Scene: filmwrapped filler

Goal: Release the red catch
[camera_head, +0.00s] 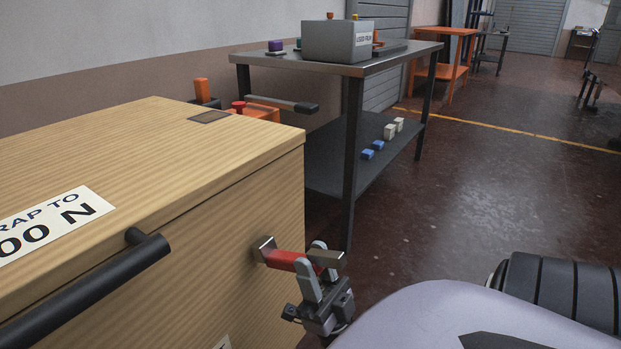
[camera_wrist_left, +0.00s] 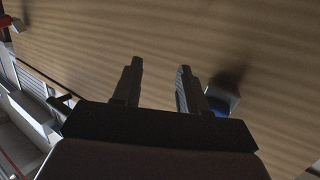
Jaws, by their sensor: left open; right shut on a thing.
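The red catch (camera_head: 284,259) sits on the front of a wooden cabinet (camera_head: 239,200), near its right edge, between metal end pieces. My right gripper (camera_head: 322,262) is shut on the red catch, with its two fingers around the bar's right part. My left gripper is not seen in the head view. In the left wrist view my left gripper (camera_wrist_left: 158,68) is open and empty, with a wood-grained surface beyond its fingertips. A small blue and grey thing (camera_wrist_left: 222,98) shows beside its right finger.
A black handle (camera_head: 90,289) sticks out from the cabinet front. A dark metal table (camera_head: 375,66) stands behind, with a grey box (camera_head: 338,41) on top and small blocks on its lower shelf. An orange table (camera_head: 447,31) stands farther back.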

